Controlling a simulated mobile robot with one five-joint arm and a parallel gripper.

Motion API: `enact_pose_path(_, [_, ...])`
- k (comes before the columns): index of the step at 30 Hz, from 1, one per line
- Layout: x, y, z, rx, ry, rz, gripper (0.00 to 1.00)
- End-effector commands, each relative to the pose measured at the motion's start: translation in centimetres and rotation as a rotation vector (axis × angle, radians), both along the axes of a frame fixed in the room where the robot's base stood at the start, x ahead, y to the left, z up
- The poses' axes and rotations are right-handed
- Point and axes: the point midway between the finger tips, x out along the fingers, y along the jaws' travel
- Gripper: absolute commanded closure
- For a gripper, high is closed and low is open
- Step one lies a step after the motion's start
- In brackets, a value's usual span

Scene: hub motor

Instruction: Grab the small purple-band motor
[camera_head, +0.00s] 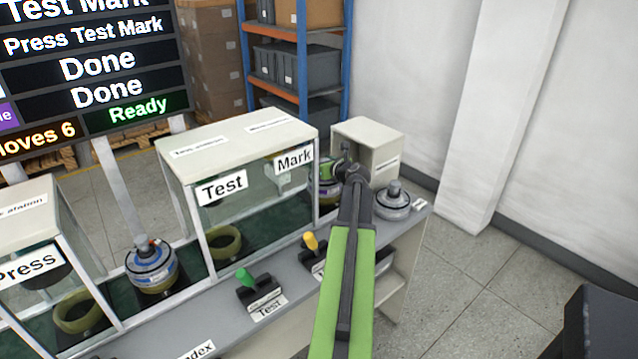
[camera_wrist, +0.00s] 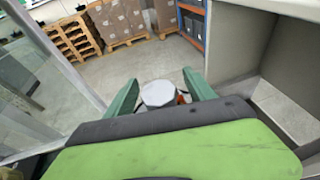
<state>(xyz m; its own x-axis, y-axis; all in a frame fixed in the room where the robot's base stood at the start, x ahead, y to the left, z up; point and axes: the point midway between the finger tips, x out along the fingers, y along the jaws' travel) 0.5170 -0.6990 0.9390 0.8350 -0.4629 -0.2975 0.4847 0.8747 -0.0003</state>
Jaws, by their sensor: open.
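A motor with a purple band (camera_head: 325,192) sits at the Mark station in the head view, partly hidden behind my arm and gripper. My gripper (camera_head: 341,172) is over or beside its top; the exact gap cannot be told. In the wrist view my gripper (camera_wrist: 160,88) has its two green fingers apart. A pale grey, faceted motor top (camera_wrist: 158,93) with a bit of orange shows between them. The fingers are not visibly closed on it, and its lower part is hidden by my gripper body.
A blue-band motor (camera_head: 152,268) stands between the Press and Test housings. A grey motor (camera_head: 392,202) stands at the bench's right end. The Test housing (camera_head: 235,150) is left of my gripper, and a cream box (camera_head: 372,142) is behind it. Green (camera_head: 245,277) and yellow (camera_head: 310,241) levers line the front.

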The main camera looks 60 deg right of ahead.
Motion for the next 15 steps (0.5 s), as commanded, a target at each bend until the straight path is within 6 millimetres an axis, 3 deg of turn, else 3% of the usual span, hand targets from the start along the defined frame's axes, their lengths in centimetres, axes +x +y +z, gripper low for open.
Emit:
enact_pose_path(5, [-0.22,-0.06,0.08,0.000,0.000,-0.003,0.39])
enact_pose_path(15, [-0.53,-0.29,0.08,0.000,0.000,-0.007,0.84])
